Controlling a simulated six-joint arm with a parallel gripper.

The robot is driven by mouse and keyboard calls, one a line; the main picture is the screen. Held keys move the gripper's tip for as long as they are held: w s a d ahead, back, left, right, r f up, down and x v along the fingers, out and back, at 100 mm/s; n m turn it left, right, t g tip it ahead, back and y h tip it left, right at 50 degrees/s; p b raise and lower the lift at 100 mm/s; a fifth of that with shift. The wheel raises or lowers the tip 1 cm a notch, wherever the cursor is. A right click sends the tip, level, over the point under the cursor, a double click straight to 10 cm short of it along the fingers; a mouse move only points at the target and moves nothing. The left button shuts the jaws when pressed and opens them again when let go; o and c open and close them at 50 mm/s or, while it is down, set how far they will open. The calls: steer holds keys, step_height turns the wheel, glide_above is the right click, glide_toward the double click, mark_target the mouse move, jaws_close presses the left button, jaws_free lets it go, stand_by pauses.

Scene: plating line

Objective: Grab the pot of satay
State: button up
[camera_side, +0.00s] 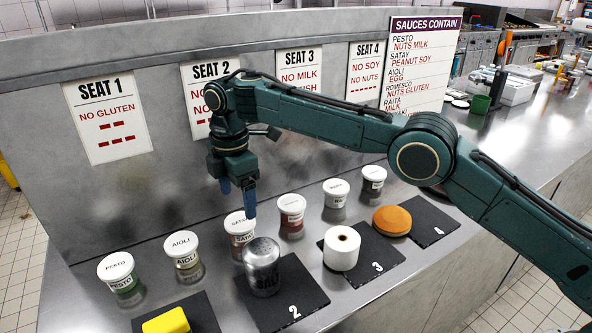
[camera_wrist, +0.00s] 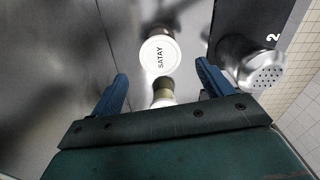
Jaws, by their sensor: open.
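The pot of satay (camera_side: 237,222) is a small tub with a white lid lettered SATAY, standing upright in the row of pots behind slate 2. In the wrist view its round lid (camera_wrist: 159,54) shows just ahead of the fingers, near the middle. My gripper (camera_side: 238,200) is above the pot in the side view, blue fingers pointing down, one finger overlapping the lid's edge in the picture. In the wrist view my gripper (camera_wrist: 162,72) is open and empty, its fingertips wide apart on either side of the view's middle. I cannot tell the exact height of the gap.
An aioli pot (camera_side: 182,244) and a red-filled pot (camera_side: 292,206) flank the satay. A metal shaker (camera_side: 262,268) stands close in front on slate 2 (camera_side: 300,290). In the wrist view, another pot (camera_wrist: 163,91) is partly hidden by my gripper. Seat signs hang behind.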

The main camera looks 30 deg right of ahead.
mark_target(241, 221)
steer(key=shift+f, duration=3.8)
steer(key=c, duration=0.9)
